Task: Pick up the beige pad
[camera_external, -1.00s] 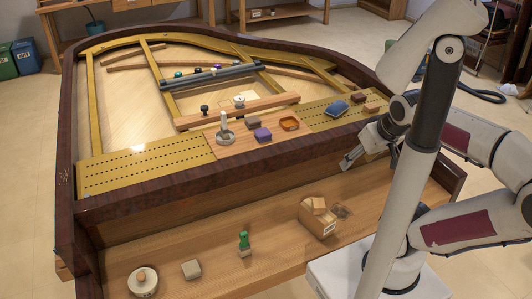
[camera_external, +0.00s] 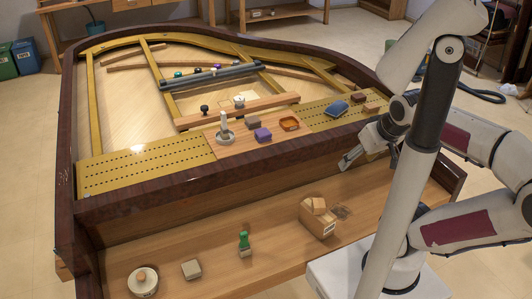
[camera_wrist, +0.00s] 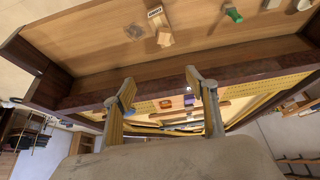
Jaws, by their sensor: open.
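A small beige block (camera_external: 191,269), which looks like the beige pad, lies on the wooden shelf at the front left. It also shows at the top edge of the wrist view (camera_wrist: 271,4), partly cut off. My gripper (camera_external: 348,162) is open and empty above the right part of the shelf, near the dark front rail and well to the right of the block. In the wrist view its two fingers (camera_wrist: 160,76) stand apart with nothing between them.
On the shelf, a green-handled stamp (camera_external: 244,243) and a wooden box (camera_external: 316,218) stand between the block and my gripper. Small coloured pads lie on the upper deck behind the rail (camera_external: 250,172).

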